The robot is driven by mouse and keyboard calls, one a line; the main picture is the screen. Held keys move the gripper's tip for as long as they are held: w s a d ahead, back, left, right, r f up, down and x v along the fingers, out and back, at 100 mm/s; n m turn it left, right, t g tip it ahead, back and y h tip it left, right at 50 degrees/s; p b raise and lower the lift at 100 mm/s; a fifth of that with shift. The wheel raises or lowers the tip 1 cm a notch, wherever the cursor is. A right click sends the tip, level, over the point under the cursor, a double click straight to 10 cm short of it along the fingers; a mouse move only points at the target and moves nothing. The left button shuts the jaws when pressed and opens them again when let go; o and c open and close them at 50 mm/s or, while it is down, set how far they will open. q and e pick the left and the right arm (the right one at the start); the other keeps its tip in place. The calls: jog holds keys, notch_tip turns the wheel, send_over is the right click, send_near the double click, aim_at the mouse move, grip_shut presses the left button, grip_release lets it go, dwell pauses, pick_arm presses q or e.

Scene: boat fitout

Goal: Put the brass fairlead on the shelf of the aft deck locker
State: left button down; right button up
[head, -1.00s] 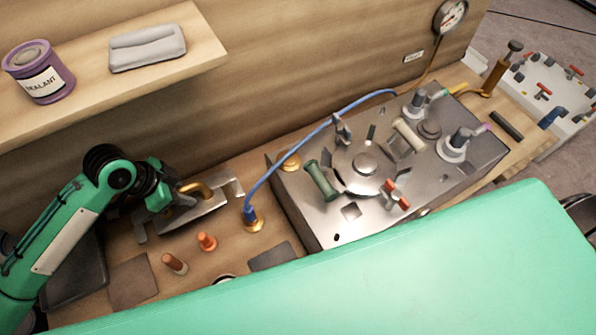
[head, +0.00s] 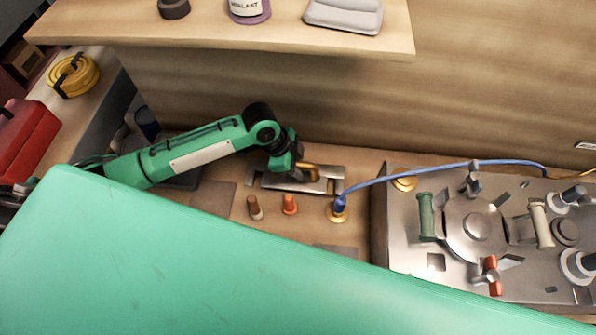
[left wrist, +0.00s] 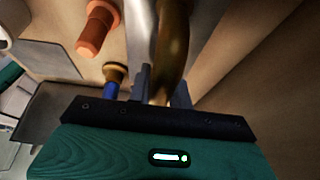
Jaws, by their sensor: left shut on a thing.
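The brass fairlead (head: 311,169) shows as a curved brass piece by a flat metal bracket on the bench. In the left wrist view the brass piece (left wrist: 173,45) rises between the fingers. My left gripper (head: 299,168) is shut on it, low over the bench; I cannot tell whether the piece touches the bracket. A wooden shelf (head: 405,38) runs along the wall above; I cannot tell whether it is the aft deck locker's. My right gripper is out of view.
A sealant tin (head: 246,9) and a grey folded cloth (head: 344,15) stand on the shelf. Orange (head: 289,205) and brown (head: 254,208) pegs stand near the gripper. A blue hose (head: 420,169) arches to a metal panel (head: 405,248). A yellow coil (head: 75,76) lies far left.

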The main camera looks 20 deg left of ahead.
pick_arm(q)
jog(key=shift+f, duration=1.55)
jog(key=shift+f, duration=0.1)
jog(key=c, duration=1.3)
grip_release()
